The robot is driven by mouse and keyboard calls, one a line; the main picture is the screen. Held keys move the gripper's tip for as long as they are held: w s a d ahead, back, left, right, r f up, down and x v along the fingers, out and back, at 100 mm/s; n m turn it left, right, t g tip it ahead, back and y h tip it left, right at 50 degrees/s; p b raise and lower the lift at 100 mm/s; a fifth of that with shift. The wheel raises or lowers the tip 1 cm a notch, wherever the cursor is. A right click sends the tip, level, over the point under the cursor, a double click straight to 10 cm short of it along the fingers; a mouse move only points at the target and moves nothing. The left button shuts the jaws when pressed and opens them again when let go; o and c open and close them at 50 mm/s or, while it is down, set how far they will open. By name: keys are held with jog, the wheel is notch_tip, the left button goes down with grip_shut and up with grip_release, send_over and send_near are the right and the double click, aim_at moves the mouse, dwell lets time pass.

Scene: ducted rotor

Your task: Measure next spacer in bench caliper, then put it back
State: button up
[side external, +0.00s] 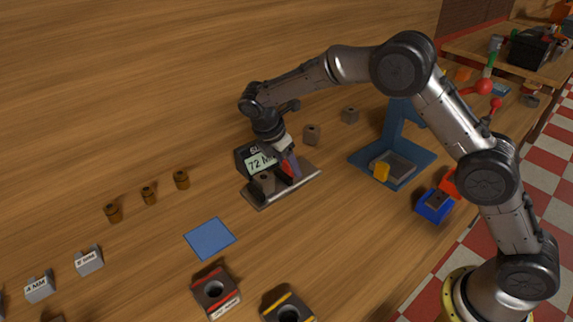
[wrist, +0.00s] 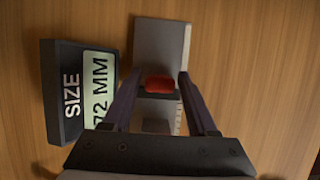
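The bench caliper (side external: 303,180) is a flat metal plate with a dark jaw and a red piece (side external: 287,167). Its display (side external: 262,162) reads 72 MM. My gripper (side external: 291,166) is low over the caliper. In the wrist view, my gripper (wrist: 161,76) has its fingers apart, one on each side of the red piece (wrist: 160,83), with a visible gap at each side.
A blue square mat (side external: 210,238) lies in front. Several small brown cylinders (side external: 149,195) and labelled grey blocks (side external: 89,261) stand at left. Ringed blocks (side external: 215,292) are at the front. A blue stand (side external: 418,157) and blue block (side external: 434,206) are at right.

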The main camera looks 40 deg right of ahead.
jog(key=shift+o, duration=0.7)
jog(key=v, duration=1.4)
jog(key=shift+d, duration=0.1)
